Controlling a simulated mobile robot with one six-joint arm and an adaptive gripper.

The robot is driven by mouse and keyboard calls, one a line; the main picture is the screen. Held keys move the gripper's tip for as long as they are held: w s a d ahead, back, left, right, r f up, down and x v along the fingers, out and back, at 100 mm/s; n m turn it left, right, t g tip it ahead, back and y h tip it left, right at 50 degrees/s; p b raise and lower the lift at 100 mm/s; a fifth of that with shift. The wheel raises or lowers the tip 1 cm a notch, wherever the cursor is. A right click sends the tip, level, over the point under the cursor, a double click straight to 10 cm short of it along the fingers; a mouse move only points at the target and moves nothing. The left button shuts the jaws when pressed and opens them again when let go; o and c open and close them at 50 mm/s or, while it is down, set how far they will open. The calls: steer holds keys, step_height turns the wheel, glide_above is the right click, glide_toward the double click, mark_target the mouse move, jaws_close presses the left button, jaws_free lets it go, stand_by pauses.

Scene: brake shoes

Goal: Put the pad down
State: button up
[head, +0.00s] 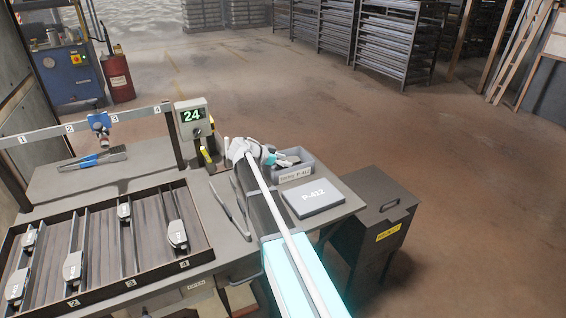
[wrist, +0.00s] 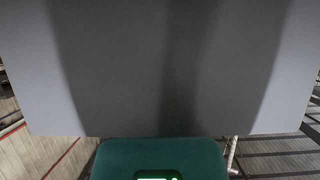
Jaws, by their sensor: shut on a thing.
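My gripper (head: 270,159) is by the left side of a small grey bin (head: 296,174), partly hidden behind my own arm in the head view. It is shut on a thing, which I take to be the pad. A broad flat grey surface (wrist: 160,70) fills most of the wrist view, very close to the camera. The fingertips do not show there. In the head view I cannot make out the held pad. A flat grey plate marked P-412 (head: 314,198) lies on the table right of my arm.
A partitioned tray (head: 108,290) with several brake shoes (head: 178,236) fills the front left. A display reading 24 (head: 193,115) stands behind my arm. A blue-handled tool (head: 92,160) lies at the back left. A dark floor bin (head: 376,215) stands right of the table.

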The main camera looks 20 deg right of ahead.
steer(key=shift+f+b, duration=0.35)
steer(key=shift+b, duration=0.05)
steer(key=shift+s+f, duration=0.1)
steer(key=shift+s, duration=0.15)
steer(key=o, duration=1.3)
steer(key=shift+s+b, duration=0.15)
steer(key=shift+b, duration=0.15)
steer(key=shift+f, duration=0.1)
steer(key=shift+s, duration=0.15)
steer(key=shift+r, duration=0.2)
steer(key=shift+w+r+p, duration=0.25)
steer(key=shift+r+p, duration=0.15)
steer(key=shift+p, duration=0.4)
steer(key=shift+w+p+v, duration=0.15)
steer(key=shift+p+v, duration=1.25)
steer(key=shift+v, duration=1.6)
steer(key=shift+w+p+v, duration=0.1)
steer(key=shift+p+v, duration=1.3)
steer(key=shift+v, duration=1.6)
